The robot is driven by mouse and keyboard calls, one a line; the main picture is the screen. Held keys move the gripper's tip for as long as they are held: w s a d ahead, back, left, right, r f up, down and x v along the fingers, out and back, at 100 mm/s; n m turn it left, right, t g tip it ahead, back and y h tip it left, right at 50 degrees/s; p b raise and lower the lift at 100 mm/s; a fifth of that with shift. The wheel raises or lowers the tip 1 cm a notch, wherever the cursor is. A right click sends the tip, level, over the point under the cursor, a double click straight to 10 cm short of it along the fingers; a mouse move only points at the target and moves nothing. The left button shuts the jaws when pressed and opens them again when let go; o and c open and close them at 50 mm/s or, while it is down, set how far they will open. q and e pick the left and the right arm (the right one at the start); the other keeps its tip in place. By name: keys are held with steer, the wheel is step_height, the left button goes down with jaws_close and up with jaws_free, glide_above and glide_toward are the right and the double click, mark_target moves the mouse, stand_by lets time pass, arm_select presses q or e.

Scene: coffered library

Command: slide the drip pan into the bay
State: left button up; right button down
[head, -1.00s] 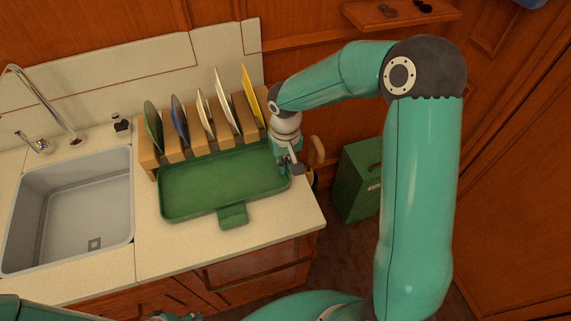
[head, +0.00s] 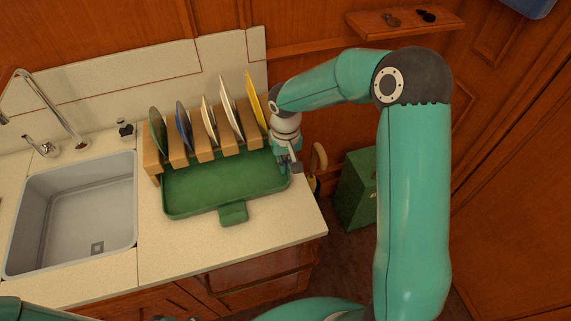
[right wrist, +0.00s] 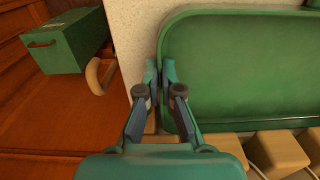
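The green drip pan (head: 225,187) lies on the counter in the head view, with a tab (head: 233,212) at its front. Its back edge reaches in under the front of the wooden plate rack (head: 204,154); the bay beneath the rack is mostly hidden. My right gripper (head: 289,168) is at the pan's right end. In the right wrist view, its fingertips (right wrist: 160,72) are close together on either side of the rim of the pan (right wrist: 240,65), shut on it. Only part of my left arm shows at the bottom left; its gripper is out of view.
Several plates stand in the rack. A sink (head: 75,213) with a faucet is at the left. The counter (head: 190,247) is clear in front of the pan. A green box (head: 357,187) stands beyond the counter's right edge, and a curved wooden handle (head: 319,160) is beside that edge.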

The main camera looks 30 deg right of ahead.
steer(key=shift+w+d+p, duration=0.15)
steer(key=shift+w, duration=0.4)
steer(key=shift+w+d+p, duration=0.15)
steer(key=shift+w, duration=0.5)
steer(key=shift+w+d+p, duration=0.2)
steer(key=shift+w, duration=0.3)
steer(key=shift+w+d+p, duration=0.15)
steer(key=shift+w, duration=0.3)
steer(key=c, duration=1.2)
jaws_free()
steer(key=shift+w+r, duration=0.1)
steer(key=shift+r, duration=0.05)
steer(key=shift+c, duration=0.2)
